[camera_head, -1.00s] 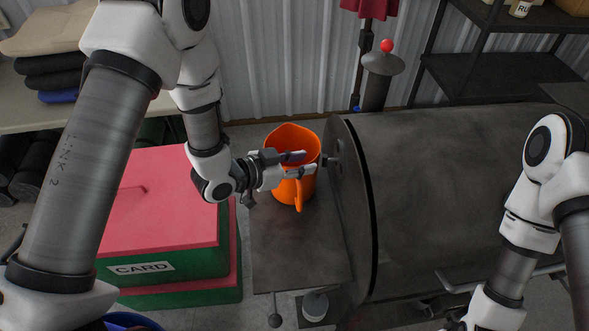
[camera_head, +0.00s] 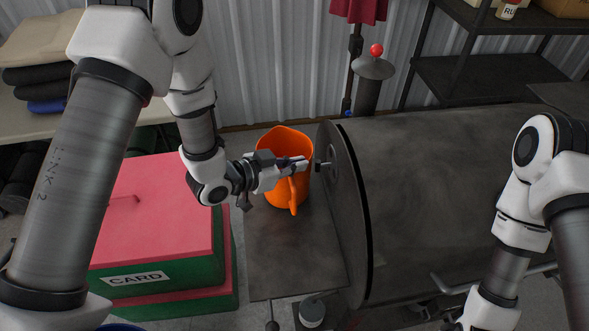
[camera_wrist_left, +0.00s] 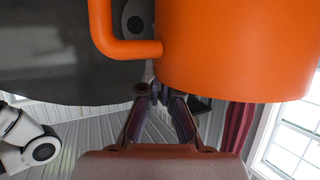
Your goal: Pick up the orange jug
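The orange jug (camera_head: 280,193) stands upright on the dark side shelf (camera_head: 290,255) of the smoker, its handle toward me. My left gripper (camera_head: 302,162) reaches in from the left at the jug's upper part, just above the handle. Its fingers look closed together. In the left wrist view the jug (camera_wrist_left: 240,50) and its handle fill the top, and the fingertips (camera_wrist_left: 151,92) nearly meet by the jug's edge near the handle. I see no part of the jug clearly pinched between them. My right arm shows at the right, but its gripper is out of view.
The big dark barrel smoker (camera_head: 440,200) stands close right of the jug. A red and green box (camera_head: 160,215) labelled CARD sits left of the shelf. A dark shelving rack (camera_head: 480,75) stands behind at right; folded cloths (camera_head: 40,75) lie on a table at left.

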